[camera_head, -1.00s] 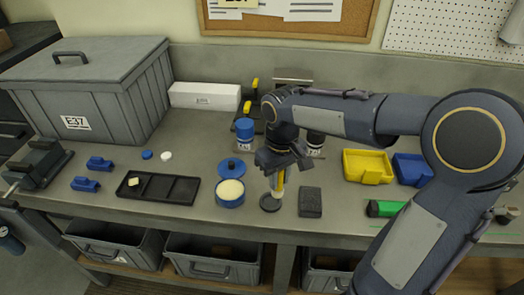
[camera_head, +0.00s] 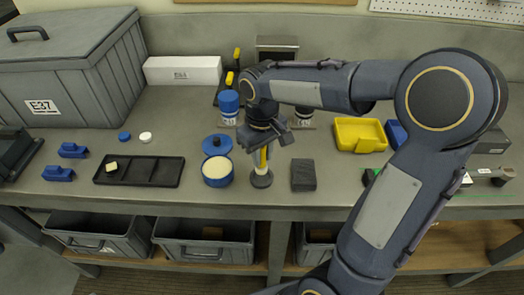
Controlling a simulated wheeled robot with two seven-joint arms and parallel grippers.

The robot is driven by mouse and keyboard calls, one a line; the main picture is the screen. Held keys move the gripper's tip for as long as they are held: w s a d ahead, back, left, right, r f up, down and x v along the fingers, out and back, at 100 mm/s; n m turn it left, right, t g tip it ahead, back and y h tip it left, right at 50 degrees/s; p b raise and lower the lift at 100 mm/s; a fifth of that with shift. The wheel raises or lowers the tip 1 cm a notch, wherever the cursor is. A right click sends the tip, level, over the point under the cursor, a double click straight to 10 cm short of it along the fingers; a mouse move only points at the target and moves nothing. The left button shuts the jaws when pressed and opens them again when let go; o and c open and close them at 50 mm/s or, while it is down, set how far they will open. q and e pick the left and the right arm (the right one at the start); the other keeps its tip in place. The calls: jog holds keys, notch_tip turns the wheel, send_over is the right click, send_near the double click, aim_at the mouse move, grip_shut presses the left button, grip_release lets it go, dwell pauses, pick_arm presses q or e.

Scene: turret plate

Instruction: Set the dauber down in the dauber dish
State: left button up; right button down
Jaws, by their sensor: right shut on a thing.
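The dauber (camera_head: 263,160) has a yellow handle and a pale lower end, and stands about upright under my right gripper (camera_head: 265,141). The right gripper is shut on the upper part of its handle, which the fingers hide. The dauber dish (camera_head: 262,181) is a small dark round dish near the front of the bench. The dauber's lower end is at the dish, seemingly within its rim; whether it touches the bottom cannot be told. My left gripper is not in view.
An open blue tin (camera_head: 217,172) with pale contents stands just left of the dish, its blue lid (camera_head: 217,145) behind it. A dark block (camera_head: 303,175) lies close on the right. A black sectioned tray (camera_head: 139,171) is further left, a yellow bin (camera_head: 359,134) at right.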

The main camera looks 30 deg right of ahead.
aim_at(262, 166)
jog(key=shift+f, duration=0.2)
dwell(0.5)
jog(key=shift+f+b, duration=0.6)
jog(key=shift+f, duration=0.05)
jog(key=shift+f+b, duration=0.45)
jog(key=shift+f, duration=0.25)
dwell(1.2)
jog(key=c, duration=1.2)
grip_release()
jog(key=shift+o, duration=0.2)
jog(key=shift+r, duration=0.1)
notch_tip(262, 166, up, 8)
jog(key=shift+f, duration=0.1)
jog(key=shift+s, duration=0.1)
